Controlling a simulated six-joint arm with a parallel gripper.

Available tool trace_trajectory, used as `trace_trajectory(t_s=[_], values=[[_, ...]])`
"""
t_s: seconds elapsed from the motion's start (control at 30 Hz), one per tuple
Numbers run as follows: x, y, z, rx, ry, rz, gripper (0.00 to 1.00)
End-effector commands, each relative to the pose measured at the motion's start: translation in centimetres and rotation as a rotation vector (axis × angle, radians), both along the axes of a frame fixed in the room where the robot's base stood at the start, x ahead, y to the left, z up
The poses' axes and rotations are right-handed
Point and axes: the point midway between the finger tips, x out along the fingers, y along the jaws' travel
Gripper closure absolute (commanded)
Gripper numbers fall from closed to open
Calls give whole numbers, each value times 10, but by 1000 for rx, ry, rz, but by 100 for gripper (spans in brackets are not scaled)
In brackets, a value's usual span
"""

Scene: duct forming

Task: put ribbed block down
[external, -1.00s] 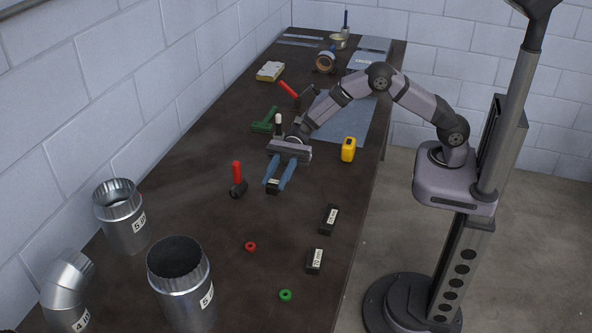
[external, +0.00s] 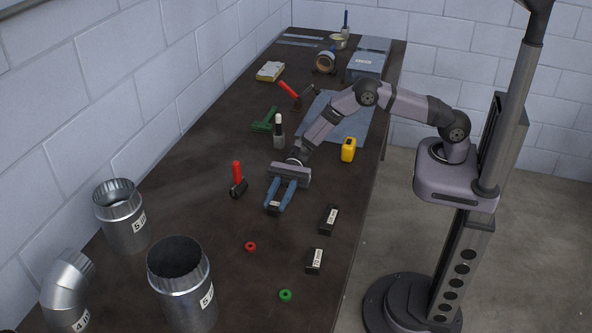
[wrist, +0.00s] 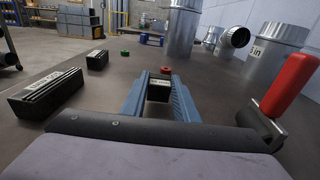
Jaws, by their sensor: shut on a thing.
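My gripper (external: 278,208) is shut on a small black ribbed block (external: 273,208) with a white label. In the wrist view the ribbed block (wrist: 159,91) sits between the two blue fingers (wrist: 159,97). The fingers are low over the dark bench top; whether the block touches it I cannot tell. Two larger dark ribbed blocks with white labels stand to the right in the external view, one nearer my gripper (external: 329,219) and one farther along the bench (external: 314,261). Both show at left in the wrist view.
A red-handled tool (external: 238,181) stands left of my gripper, close beside it in the wrist view (wrist: 288,88). A red ring (external: 250,246) and a green ring (external: 285,295) lie toward the near end. Metal ducts (external: 180,285) stand at lower left. A yellow item (external: 348,150) stands right.

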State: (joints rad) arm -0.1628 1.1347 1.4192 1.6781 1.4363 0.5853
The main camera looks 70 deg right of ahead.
Motion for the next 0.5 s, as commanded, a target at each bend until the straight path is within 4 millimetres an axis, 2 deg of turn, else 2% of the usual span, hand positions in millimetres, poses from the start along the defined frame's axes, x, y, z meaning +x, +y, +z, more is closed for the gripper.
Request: trace_trajectory(t_s=[0.2,0.5], values=[[0,0,1,2,-1,0,100],[0,0,-8,1,-1,0,100]])
